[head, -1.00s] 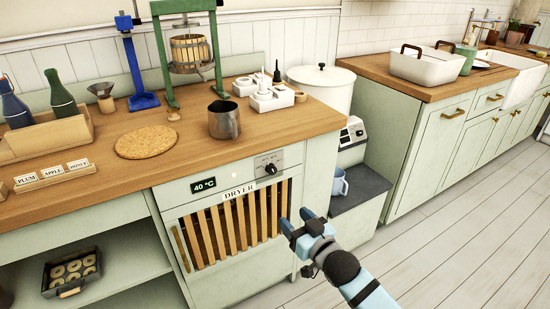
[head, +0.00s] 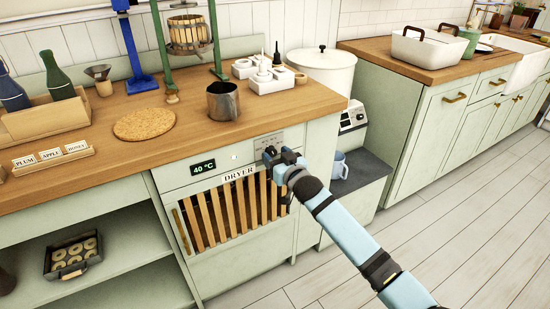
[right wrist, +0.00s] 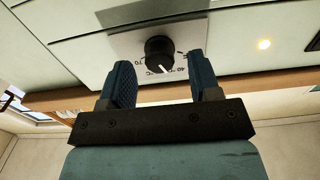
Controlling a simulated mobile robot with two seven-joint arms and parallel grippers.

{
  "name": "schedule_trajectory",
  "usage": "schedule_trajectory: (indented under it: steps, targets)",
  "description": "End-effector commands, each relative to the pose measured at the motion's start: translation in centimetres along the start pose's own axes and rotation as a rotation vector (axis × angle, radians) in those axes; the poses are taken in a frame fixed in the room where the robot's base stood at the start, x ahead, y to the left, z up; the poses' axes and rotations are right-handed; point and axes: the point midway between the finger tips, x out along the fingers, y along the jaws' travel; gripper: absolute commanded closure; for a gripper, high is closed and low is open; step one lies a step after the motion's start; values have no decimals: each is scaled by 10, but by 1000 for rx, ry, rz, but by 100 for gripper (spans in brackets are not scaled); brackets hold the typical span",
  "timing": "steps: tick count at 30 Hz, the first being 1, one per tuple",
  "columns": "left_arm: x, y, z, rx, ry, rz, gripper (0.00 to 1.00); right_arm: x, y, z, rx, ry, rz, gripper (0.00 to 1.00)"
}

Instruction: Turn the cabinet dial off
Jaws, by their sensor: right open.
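The cabinet dial is a black round knob (right wrist: 159,54) with a white pointer line, on a light plate (right wrist: 130,42) with printed marks, in the right wrist view. My right gripper (right wrist: 158,80) is open, with one blue finger on each side of the knob in that view; I cannot tell whether they touch it. In the head view, my right gripper (head: 277,155) is at the dial plate (head: 268,143) on the dryer front and hides the knob. The dryer display (head: 203,167) reads 40 °C. My left gripper is not in view.
Wooden slats (head: 222,215) cover the dryer opening below the dial. The wooden counter (head: 190,122) above holds a metal mug (head: 222,101), a cork mat (head: 144,124) and white blocks. A grey step (head: 365,175) with a blue mug (head: 339,165) stands at right. The floor is clear.

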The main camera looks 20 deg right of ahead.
Motion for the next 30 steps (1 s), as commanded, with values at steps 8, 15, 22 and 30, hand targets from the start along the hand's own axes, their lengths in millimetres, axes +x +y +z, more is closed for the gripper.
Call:
schedule_trajectory:
  steps: [8,15,22,30]
  targets:
    - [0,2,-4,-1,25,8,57,10,0,0,-1,0,-1,43]
    - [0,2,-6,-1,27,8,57,10,0,0,-1,0,-1,64]
    - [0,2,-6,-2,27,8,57,10,0,0,-1,0,-1,91]
    - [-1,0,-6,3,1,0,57,10,-1,-2,-54,1,-1,91]
